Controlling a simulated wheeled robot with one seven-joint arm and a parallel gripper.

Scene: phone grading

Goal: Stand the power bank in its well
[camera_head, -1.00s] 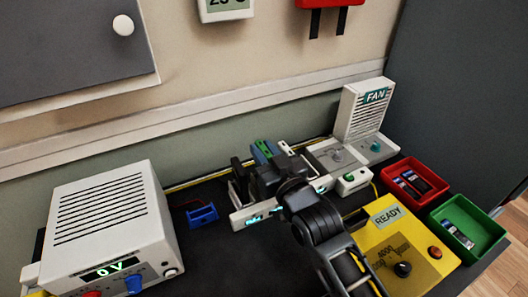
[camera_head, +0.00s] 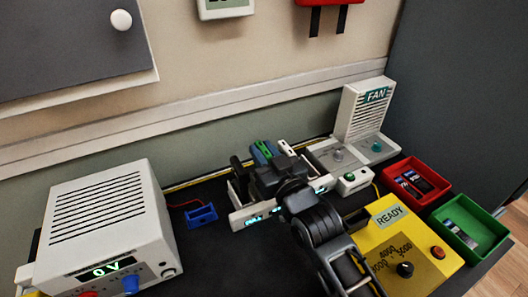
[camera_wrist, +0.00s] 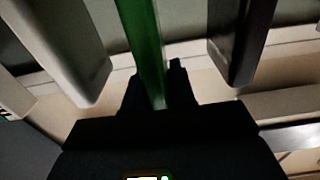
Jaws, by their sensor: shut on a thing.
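My gripper (camera_head: 272,168) is over the rack at mid-table, and its black fingers (camera_wrist: 153,95) show in the wrist view. They are shut on a green upright slab, which I take as the power bank (camera_wrist: 145,45). In the head view, its green top (camera_head: 263,147) shows just behind my gripper, beside a blue piece. The white rack (camera_head: 243,223) has small lit displays on its front. My wrist hides most of the wells, so I cannot tell how deep the slab sits.
In the wrist view, a white slab (camera_wrist: 62,45) stands left of the green one and a black slab (camera_wrist: 243,40) right. A white power supply (camera_head: 105,220) is at left, a fan unit (camera_head: 362,110) behind, a yellow tester (camera_head: 405,245), red tray (camera_head: 440,190) and green tray (camera_head: 490,245) at right.

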